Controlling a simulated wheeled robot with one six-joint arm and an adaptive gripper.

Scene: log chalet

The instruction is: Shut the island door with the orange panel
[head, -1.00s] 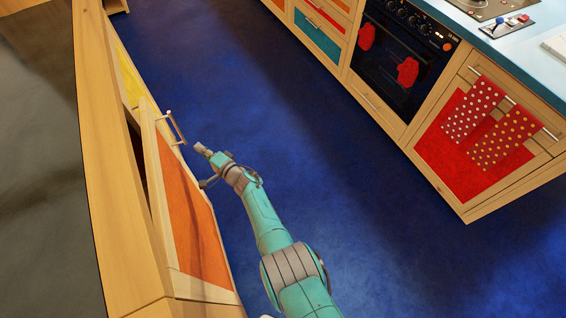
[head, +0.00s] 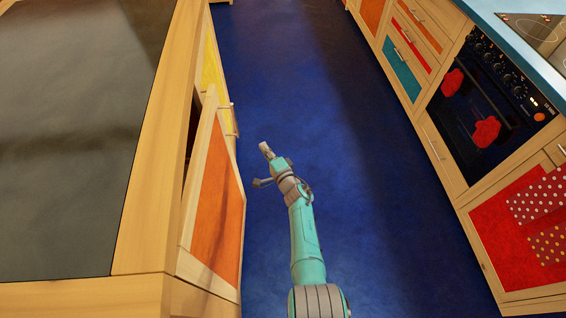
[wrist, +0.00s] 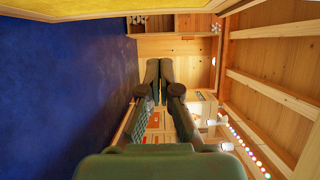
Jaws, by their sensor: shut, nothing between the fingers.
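The island door with the orange panel (head: 217,205) stands ajar on the aisle side of the island. A dark gap shows between its far edge and the island body. Its metal bar handle (head: 232,118) is near the far edge. My gripper (head: 264,147) is shut and empty, above the blue floor to the right of the door, apart from both handle and panel. In the wrist view my gripper's dark fingers (wrist: 159,80) are together with nothing between them. The orange door cannot be made out clearly in the wrist view.
The island (head: 150,195) has a dark top, with a yellow panel (head: 211,70) beyond the door. Across the aisle are an oven (head: 485,105) with red mitts and a red-panelled cabinet with dotted towels. The blue floor (head: 300,80) between is clear.

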